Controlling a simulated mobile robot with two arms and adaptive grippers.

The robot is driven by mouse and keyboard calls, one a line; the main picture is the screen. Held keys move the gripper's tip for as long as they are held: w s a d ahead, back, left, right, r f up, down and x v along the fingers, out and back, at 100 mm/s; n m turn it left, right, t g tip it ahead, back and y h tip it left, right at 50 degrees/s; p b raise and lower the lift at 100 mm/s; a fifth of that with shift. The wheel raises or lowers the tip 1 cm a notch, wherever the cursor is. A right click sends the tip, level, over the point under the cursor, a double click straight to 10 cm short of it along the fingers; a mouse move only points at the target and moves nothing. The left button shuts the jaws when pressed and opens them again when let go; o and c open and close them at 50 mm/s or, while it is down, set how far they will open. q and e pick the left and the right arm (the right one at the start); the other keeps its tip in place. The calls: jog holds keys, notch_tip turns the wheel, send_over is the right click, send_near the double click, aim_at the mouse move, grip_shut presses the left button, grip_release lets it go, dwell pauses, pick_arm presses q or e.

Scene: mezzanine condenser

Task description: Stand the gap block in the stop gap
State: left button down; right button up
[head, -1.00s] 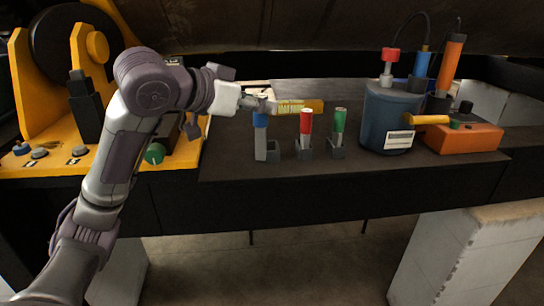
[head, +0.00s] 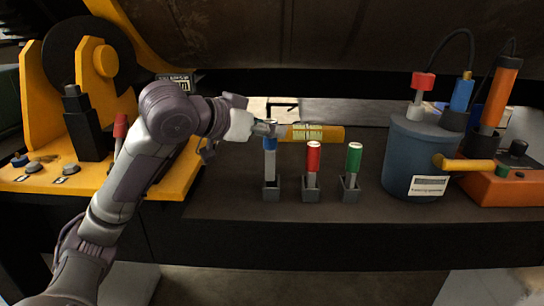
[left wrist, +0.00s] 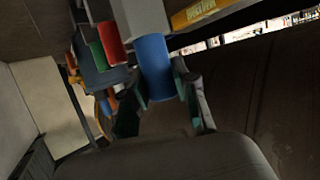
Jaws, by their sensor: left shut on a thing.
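My left gripper (head: 266,129) is shut on the blue grip (head: 270,145) of an upright piece with a grey shank (head: 270,166). The left wrist view also shows the blue grip (left wrist: 153,66) between my left fingers. The shank's lower end is over or in the leftmost small dark socket (head: 271,190); I cannot tell whether it is seated. Red (head: 313,157) and green (head: 354,157) pieces of like form stand in sockets to the right. None is labelled as gap block or stop gap. My right gripper is not in view.
A yellow labelled bar (head: 318,133) is just behind my left gripper. A blue-grey canister (head: 412,160) and an orange box (head: 508,185) stand right. A yellow machine (head: 165,178) stands left. The bench (head: 320,225) is clear in front of the sockets.

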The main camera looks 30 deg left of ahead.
aim_at(271, 149)
pick_arm(q)
jog(key=shift+f, duration=0.35)
jog(key=f, duration=0.4)
jog(key=shift+w+d, duration=0.15)
jog(key=shift+w, duration=0.1)
jog(key=shift+s+r, duration=0.1)
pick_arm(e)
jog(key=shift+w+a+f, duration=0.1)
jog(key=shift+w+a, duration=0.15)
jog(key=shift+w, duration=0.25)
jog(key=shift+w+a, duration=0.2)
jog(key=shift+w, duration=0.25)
pick_arm(q)
jog(key=c, duration=0.9)
grip_release()
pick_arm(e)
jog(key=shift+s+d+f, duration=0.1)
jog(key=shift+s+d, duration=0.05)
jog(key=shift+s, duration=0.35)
